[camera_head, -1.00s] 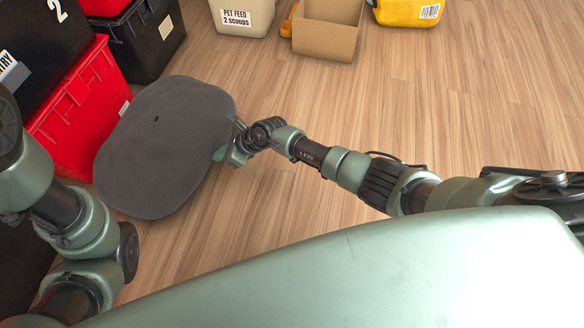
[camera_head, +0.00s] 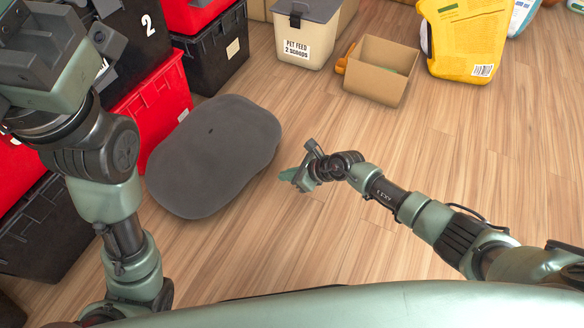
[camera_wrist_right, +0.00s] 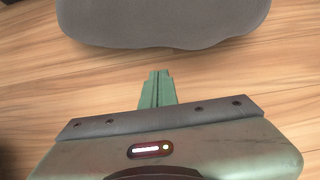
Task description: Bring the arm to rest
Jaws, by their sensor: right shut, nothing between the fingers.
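My right gripper (camera_head: 290,176) is low over the wood floor in the head view, to the right of a grey rounded cushion-like pad (camera_head: 213,155) and apart from it. Its green fingers (camera_wrist_right: 159,85) are together in the wrist view, with nothing between them. They point toward the near edge of the grey pad (camera_wrist_right: 165,22), with bare floor showing between. My right arm (camera_head: 415,209) reaches in from the lower right. My left arm (camera_head: 105,195) stands bent along the left side of the head view; its gripper fingers are not visible.
Red and black totes (camera_head: 158,106) are stacked at the left, close to my left arm. A pet feed bin (camera_head: 305,38), an open cardboard box (camera_head: 378,75) and a yellow container (camera_head: 463,45) stand at the back. The floor right of the pad is clear.

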